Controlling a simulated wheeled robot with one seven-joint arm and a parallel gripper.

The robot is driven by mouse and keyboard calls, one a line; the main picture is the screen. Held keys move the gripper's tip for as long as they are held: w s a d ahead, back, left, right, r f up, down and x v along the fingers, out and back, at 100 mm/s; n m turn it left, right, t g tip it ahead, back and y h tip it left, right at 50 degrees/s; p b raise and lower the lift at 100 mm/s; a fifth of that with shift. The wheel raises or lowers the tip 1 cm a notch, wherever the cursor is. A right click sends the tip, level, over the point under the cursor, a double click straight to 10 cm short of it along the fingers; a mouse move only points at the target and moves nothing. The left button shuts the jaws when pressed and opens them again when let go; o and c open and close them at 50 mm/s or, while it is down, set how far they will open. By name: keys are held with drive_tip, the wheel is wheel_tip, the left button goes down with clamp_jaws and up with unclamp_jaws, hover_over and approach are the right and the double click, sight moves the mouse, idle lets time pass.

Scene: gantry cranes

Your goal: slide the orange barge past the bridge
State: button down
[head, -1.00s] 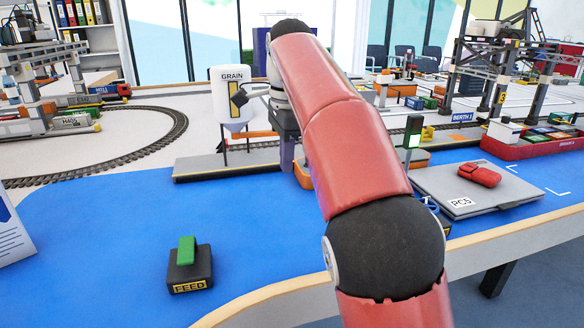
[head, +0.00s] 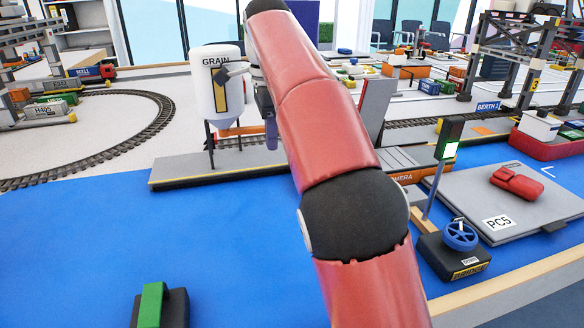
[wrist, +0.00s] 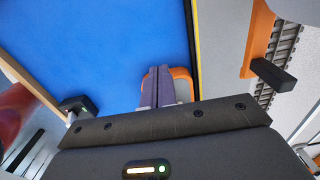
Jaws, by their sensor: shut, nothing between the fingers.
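The orange barge (head: 402,177) shows in the head view just right of my arm, with part of its name on its side; my arm hides the rest. In the wrist view an orange rounded hull end (wrist: 181,77) sits on the blue water around my fingers. My gripper (wrist: 162,72) is shut with nothing between its fingers, directly over or against that hull; contact is unclear. In the head view its fingers (head: 270,130) show left of my arm. A tilted grey slab (head: 376,108) behind the arm looks like a raised bridge leaf.
The grain silo (head: 216,82) stands on the grey quay (head: 185,170). A green-topped box (head: 152,305) is front left. Open blue water lies left.

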sight(274, 191)
wheel_tip(274, 191, down, 9)
drive_tip(key=shift+s+f+b, duration=0.1)
drive_tip(key=shift+f+b, duration=0.1)
drive_tip(key=shift+b, duration=0.5)
drive_tip(key=d, duration=0.1)
drive_tip(key=w+d, duration=0.1)
drive_tip(key=d, duration=0.1)
drive_tip(key=shift+d+r, duration=0.1)
drive_tip(key=shift+d, duration=0.4)
